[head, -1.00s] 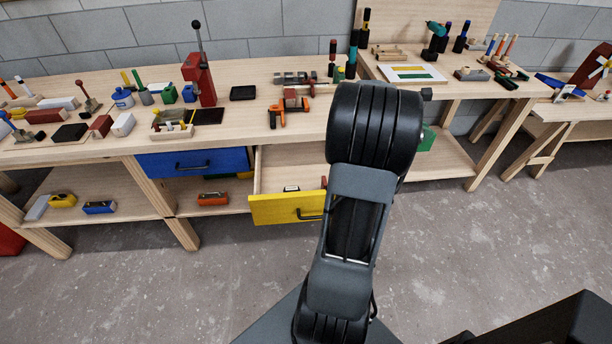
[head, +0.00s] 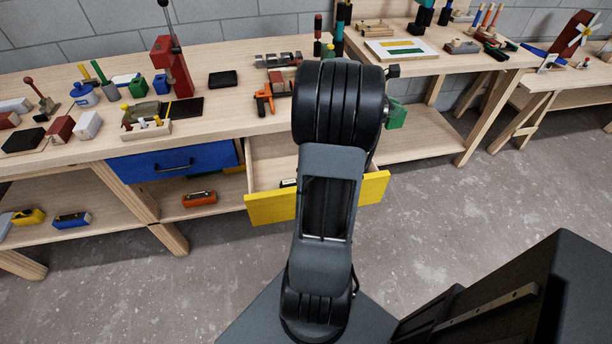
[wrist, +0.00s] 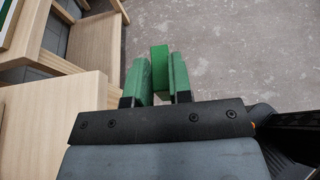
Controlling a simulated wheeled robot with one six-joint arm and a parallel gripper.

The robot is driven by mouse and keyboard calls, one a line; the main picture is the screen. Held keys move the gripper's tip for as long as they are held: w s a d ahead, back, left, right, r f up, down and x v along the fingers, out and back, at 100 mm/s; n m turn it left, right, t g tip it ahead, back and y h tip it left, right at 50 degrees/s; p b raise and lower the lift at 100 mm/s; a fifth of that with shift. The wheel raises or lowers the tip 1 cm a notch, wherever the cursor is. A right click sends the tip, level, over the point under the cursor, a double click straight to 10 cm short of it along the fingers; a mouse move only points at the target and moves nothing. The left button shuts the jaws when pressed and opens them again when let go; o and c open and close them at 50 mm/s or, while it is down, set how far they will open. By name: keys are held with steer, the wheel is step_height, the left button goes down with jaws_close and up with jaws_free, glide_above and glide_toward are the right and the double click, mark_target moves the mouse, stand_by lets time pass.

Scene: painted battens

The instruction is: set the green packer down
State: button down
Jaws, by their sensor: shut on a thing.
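The green packer (wrist: 159,68) is a small bright green block between the two green-faced fingers of my gripper (wrist: 157,78) in the wrist view. My gripper is shut on it. Grey concrete floor shows beyond the packer, and pale wood lies to the left. In the head view my arm hides most of my gripper. A green piece (head: 397,113) shows just right of the arm, in front of the benches; whether it is the packer or a finger I cannot tell.
The long workbench (head: 120,125) carries a red press (head: 172,68), a black block (head: 222,79) and small tools. Below it a yellow-fronted drawer (head: 270,209) stands open; a blue drawer (head: 172,162) is shut. A second bench (head: 480,60) stands right. Floor is open at right.

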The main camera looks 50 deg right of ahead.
mark_target(386, 124)
step_height(386, 124, down, 5)
steer(key=b, duration=0.4)
steer(key=shift+w+a+f, duration=0.1)
steer(key=shift+w+f, duration=0.05)
steer(key=shift+f, duration=0.15)
steer(key=w+a+f+b, duration=0.4)
steer(key=w+a+f, duration=0.5)
steer(key=f, duration=0.4)
steer(key=shift+a, duration=0.65)
steer(key=shift+f, duration=0.55)
